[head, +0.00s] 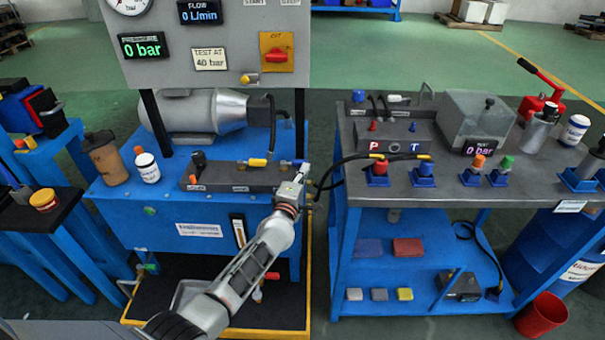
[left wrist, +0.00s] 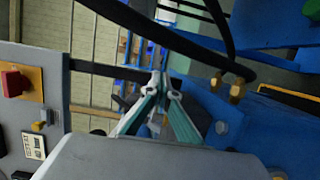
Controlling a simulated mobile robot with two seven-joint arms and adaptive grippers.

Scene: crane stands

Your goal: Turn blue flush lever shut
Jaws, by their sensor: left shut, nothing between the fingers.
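The blue flush lever (head: 286,162) is a small blue handle at the right end of the dark manifold block (head: 228,179) on the blue power unit. My left gripper (head: 303,172) reaches up from below, with its tips close beside the lever's right end. I cannot tell whether they touch it. In the left wrist view the fingers (left wrist: 160,88) come together at the tips and hold nothing. The lever cannot be made out in that view. My right gripper is in neither view.
A yellow lever (head: 257,162) sits left of the blue one on the block. Black hoses (head: 335,168) loop just right of my gripper towards the grey test bench (head: 440,185). The gauge panel (head: 215,50) stands behind. A cup (head: 106,158) and white bottle (head: 148,168) stand left.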

